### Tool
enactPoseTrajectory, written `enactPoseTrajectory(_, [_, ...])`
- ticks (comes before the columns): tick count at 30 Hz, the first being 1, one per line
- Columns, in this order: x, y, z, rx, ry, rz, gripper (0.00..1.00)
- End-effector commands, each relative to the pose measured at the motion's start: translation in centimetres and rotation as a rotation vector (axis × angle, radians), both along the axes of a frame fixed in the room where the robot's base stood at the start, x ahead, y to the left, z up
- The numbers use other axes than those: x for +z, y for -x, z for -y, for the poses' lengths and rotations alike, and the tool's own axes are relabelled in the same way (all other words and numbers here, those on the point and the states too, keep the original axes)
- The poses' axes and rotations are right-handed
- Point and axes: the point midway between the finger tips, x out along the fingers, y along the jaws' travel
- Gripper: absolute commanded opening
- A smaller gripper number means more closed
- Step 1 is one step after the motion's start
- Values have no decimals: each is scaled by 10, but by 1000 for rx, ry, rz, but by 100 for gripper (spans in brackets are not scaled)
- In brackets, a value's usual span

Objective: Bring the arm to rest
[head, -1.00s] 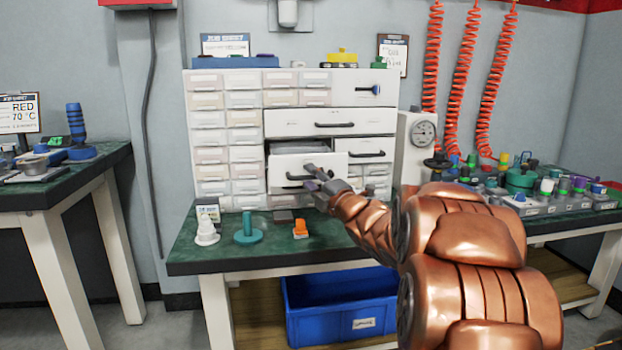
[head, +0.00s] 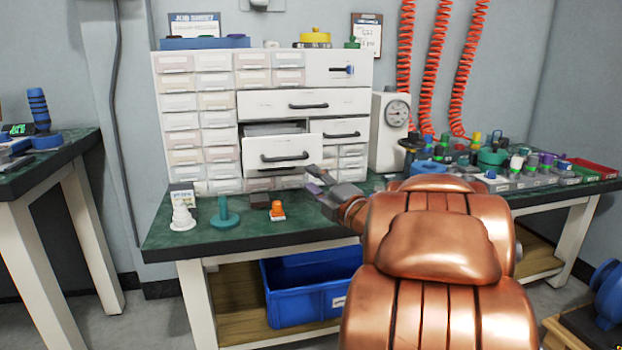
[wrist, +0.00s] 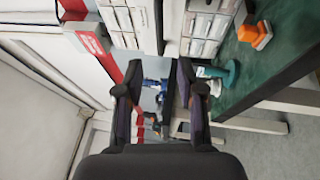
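My gripper (head: 315,180) is in front of the drawer cabinet, just right of and below the pulled-out white drawer (head: 290,146). It is apart from the drawer's dark handle and holds nothing. In the wrist view my gripper (wrist: 160,75) has its two dark fingers apart with a gap between them. My copper-coloured arm reaches up from the lower right of the head view and hides part of the green bench top (head: 190,238).
A white part (head: 183,219), a teal part (head: 224,214) and an orange part (head: 277,211) stand on the bench left of my gripper. A gauge (head: 397,113) and a crowded parts tray (head: 530,181) are to the right. A blue bin (head: 300,300) sits below.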

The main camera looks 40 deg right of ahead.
Motion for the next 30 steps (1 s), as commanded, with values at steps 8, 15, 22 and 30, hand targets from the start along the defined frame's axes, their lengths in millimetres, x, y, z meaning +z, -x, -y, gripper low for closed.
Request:
enactPoseTrajectory(8, [0, 0, 0, 0, 0, 0, 38])
enactPoseTrajectory(15, [0, 0, 0, 0, 0, -1, 38])
enactPoseTrajectory(22, [24, -7, 2, -52, -58, -55, 38])
enactPoseTrajectory(30, [63, -12, 9, -214, -257, -199, 38])
